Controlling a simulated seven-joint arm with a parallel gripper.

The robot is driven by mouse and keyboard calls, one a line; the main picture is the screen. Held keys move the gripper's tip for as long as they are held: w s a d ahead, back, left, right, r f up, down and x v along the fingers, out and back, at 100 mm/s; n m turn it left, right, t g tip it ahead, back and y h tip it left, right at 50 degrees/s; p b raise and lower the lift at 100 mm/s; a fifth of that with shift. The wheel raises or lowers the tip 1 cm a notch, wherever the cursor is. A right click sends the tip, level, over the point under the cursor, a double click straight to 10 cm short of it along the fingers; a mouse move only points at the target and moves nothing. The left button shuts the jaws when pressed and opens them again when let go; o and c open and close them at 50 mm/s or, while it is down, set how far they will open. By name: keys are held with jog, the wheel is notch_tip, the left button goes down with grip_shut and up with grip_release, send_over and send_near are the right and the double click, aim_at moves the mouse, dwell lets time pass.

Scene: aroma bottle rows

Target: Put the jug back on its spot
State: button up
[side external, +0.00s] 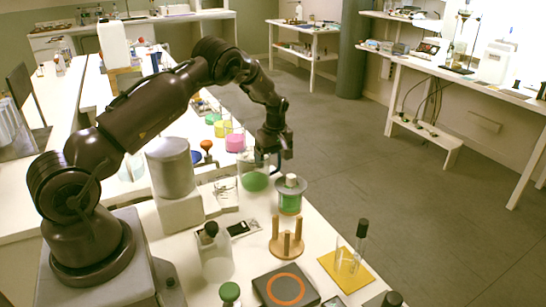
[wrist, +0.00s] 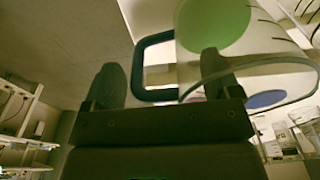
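The jug (side external: 254,181) is clear with green in its lower part, on or just above the white bench right of the grey cylinder. My gripper (side external: 274,155) is at the jug's right side, pointing down. In the wrist view the jug (wrist: 214,22) shows its green disc and a dark looped handle (wrist: 139,70). My gripper's fingers (wrist: 162,80) are spread apart, with the handle's bar in the gap, nearer the left finger. The right finger overlaps the jug's wall. I cannot tell whether either finger touches, or which place is the jug's spot.
A green-filled jar (side external: 290,198) stands close at front right. Nearer are a wooden peg stand (side external: 287,246), a black plate with an orange ring (side external: 285,288), and a yellow mat (side external: 342,268) bearing a glass and a black-capped tube. Coloured beakers (side external: 235,142) stand behind.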

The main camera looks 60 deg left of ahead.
notch_tip(320, 180, up, 12)
jog(key=d, duration=0.2)
jog(key=s+d+r+m+t+h, duration=0.1)
jog(key=s+d+r+m, duration=0.3)
jog(key=d+r, duration=0.35)
jog(key=s+d+r+m+t, duration=0.2)
jog(key=s+d+r+m, duration=0.3)
jog(key=r, duration=0.4)
jog(key=s+d+m+t, duration=0.2)
jog(key=s+d+m, duration=0.7)
jog(key=s, duration=0.8)
jog(key=d, duration=0.3)
jog(key=shift+s+r+t, duration=0.2)
jog(key=shift+r+t, duration=0.1)
jog(key=shift+r, duration=0.05)
